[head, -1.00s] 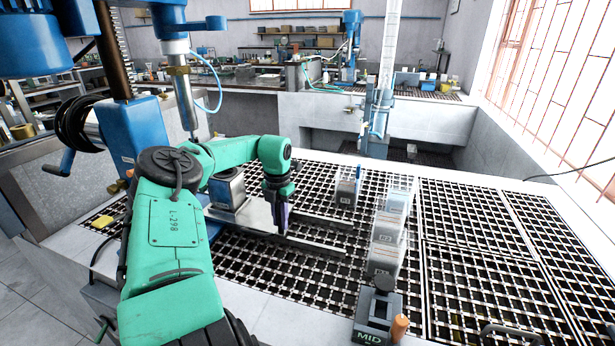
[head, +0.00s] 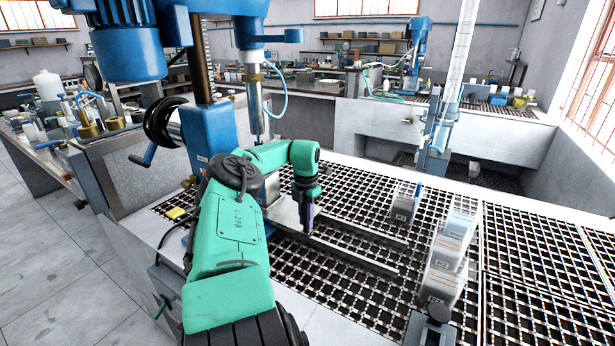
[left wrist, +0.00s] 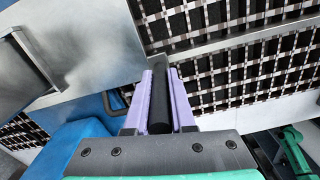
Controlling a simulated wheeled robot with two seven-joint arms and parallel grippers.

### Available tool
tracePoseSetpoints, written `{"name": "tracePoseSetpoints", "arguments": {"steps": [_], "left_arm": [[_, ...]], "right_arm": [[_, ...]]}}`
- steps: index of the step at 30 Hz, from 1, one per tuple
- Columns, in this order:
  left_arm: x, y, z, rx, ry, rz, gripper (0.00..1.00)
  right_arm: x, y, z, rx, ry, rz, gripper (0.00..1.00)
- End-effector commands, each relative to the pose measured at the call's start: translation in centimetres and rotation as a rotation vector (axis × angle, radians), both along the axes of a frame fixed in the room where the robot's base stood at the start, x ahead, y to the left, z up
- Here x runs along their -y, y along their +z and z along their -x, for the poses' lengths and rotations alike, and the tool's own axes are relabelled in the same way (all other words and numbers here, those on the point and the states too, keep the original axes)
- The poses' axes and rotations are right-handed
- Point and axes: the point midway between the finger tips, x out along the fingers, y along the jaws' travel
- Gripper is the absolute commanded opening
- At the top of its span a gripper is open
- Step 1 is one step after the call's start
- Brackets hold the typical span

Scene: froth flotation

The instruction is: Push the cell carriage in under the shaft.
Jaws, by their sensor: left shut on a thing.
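The cell carriage is a grey metal plate (head: 284,212) at the inner end of two metal rails (head: 350,262). The plate also shows in the left wrist view (left wrist: 95,40), with a metal box (left wrist: 22,72) on it at the left. In the head view my arm hides most of the carriage. The vertical shaft (head: 256,108) hangs from the blue machine, just behind my forearm. My left gripper (head: 306,222) is right of the shaft, low over the rails. In the left wrist view its lilac fingers (left wrist: 160,95) are shut on a black handle (left wrist: 160,108) by the plate's edge.
The blue machine column (head: 208,135) with a crank stands left of my arm. Small grey containers (head: 447,252) stand on the black grating to the right. A yellow piece (head: 175,212) lies at the grating's left edge. The outer stretch of the rails is clear.

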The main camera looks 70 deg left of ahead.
Motion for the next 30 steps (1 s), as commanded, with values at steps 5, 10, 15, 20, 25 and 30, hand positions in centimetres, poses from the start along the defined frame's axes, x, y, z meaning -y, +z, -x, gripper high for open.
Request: {"name": "tracePoseSetpoints", "arguments": {"steps": [5, 10, 15, 20, 25, 30], "left_arm": [[-0.3, 0.4, 0.0, 0.002, 0.004, -0.009, 0.52], [-0.2, 0.2, 0.0, 0.001, 0.003, -0.006, 0.52], [-0.2, 0.9, 0.0, 0.001, 0.002, -0.008, 0.52], [-0.3, 4.2, 0.0, 0.001, 0.003, -0.011, 0.52], [-0.3, 9.5, 0.1, 0.000, 0.005, -0.011, 0.52], [-0.4, 13.6, 0.2, -0.001, 0.006, -0.009, 0.52]], "right_arm": [[0.0, 0.1, 0.0, 0.000, 0.000, 0.001, 0.50], [0.0, 0.0, 0.0, 0.000, 0.000, 0.001, 0.50], [0.0, -0.1, 0.0, 0.000, 0.000, 0.000, 0.50], [0.0, -0.9, 0.0, 0.000, -0.001, 0.000, 0.50], [-0.2, -1.7, 0.0, 0.001, -0.002, -0.002, 0.50], [-0.3, -1.3, 0.0, 0.000, -0.003, -0.004, 0.50]]}}
